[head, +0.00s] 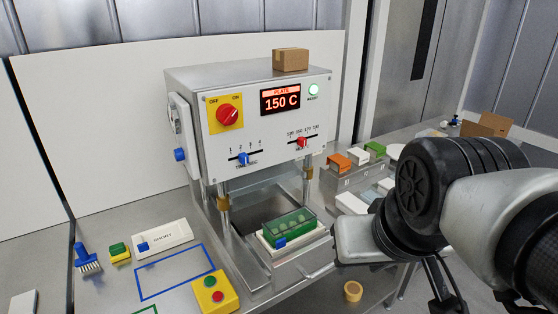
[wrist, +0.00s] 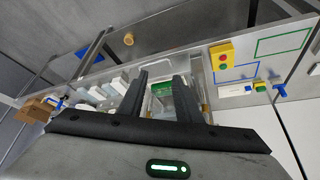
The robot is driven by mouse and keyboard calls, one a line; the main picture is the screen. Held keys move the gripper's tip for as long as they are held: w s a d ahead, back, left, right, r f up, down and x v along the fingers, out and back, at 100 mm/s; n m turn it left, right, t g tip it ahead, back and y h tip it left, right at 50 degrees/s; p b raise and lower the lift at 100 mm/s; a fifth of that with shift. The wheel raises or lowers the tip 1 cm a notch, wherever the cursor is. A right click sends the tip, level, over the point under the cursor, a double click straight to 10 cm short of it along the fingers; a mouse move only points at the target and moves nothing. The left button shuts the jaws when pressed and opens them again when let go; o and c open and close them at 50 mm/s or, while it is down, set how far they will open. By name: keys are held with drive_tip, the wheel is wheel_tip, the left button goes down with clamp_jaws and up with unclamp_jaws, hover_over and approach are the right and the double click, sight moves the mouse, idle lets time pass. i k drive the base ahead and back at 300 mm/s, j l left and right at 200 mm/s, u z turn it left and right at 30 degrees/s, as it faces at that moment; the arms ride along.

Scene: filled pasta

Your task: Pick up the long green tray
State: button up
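The long green tray (head: 288,228) sits on a pale base at the front of the press machine, with several round lumps in it and a blue block at its front left. In the wrist view a green part (wrist: 162,90) shows between my fingers, probably the same tray. My gripper (wrist: 162,76) has its two dark fingers apart with nothing between their tips; the tray is beyond them. In the head view my wrist is right of the tray, and I cannot make out the fingertips there.
The press machine (head: 262,130) stands over the tray, its display reading 150 C. A rack (head: 357,174) with orange, white and green blocks is behind my arm. A red-and-green button box (head: 215,294), a blue outlined area (head: 175,271) and a brush (head: 86,258) lie left.

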sight(293, 224)
drive_tip(key=i+l+u, duration=0.15)
drive_tip(key=u, duration=0.35)
drive_tip(key=i+l+u, duration=0.1)
drive_tip(key=l+u, duration=0.15)
drive_tip(key=u, duration=0.25)
drive_tip(key=i+l+u, duration=0.1)
drive_tip(key=l+u, duration=0.2)
drive_tip(key=u, duration=0.2)
